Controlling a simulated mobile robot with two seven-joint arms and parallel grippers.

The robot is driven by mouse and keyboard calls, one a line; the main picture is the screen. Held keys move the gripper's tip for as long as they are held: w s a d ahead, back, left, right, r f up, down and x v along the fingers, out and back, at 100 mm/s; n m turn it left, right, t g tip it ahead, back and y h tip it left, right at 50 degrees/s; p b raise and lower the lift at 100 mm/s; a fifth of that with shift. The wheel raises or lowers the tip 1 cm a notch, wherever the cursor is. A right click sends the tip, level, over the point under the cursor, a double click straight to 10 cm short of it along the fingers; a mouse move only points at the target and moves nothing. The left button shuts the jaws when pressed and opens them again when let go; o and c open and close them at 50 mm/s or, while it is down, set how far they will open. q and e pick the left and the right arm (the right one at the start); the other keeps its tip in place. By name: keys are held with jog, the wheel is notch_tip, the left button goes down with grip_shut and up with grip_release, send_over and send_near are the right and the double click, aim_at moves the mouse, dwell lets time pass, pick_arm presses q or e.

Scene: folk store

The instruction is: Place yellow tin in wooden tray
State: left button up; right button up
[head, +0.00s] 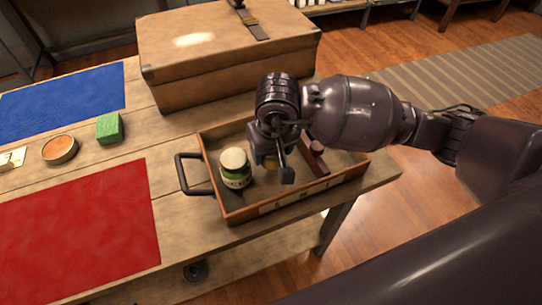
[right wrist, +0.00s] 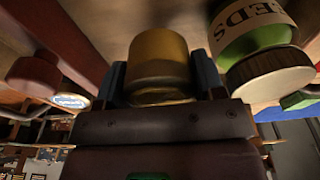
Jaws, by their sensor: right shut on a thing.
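The yellow tin (right wrist: 158,58) is between the two blue-padded fingers of my right gripper (right wrist: 161,80) in the right wrist view. My right gripper is shut on it. In the head view my right gripper (head: 268,158) points down inside the wooden tray (head: 240,216), and only a small yellowish part of the tin (head: 271,163) shows beside it. The tray stands at the table's right end, with a dark handle at its left. I cannot tell whether the tin touches the tray floor. My left gripper is not in view.
A green seed jar (head: 235,170) with a pale lid stands in the tray, close left of the gripper. A dark red object (head: 317,148) is at the tray's right. A large case (head: 225,55) stands behind. A green block (head: 109,128) and round tin (head: 60,149) are left.

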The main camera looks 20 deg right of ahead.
aim_at(271, 159)
notch_tip(271, 159, down, 3)
jog(key=shift+r, duration=0.1)
jog(key=shift+f, duration=0.2)
jog(key=o, duration=0.8)
jog(key=shift+c, duration=0.2)
jog(key=shift+r, duration=0.15)
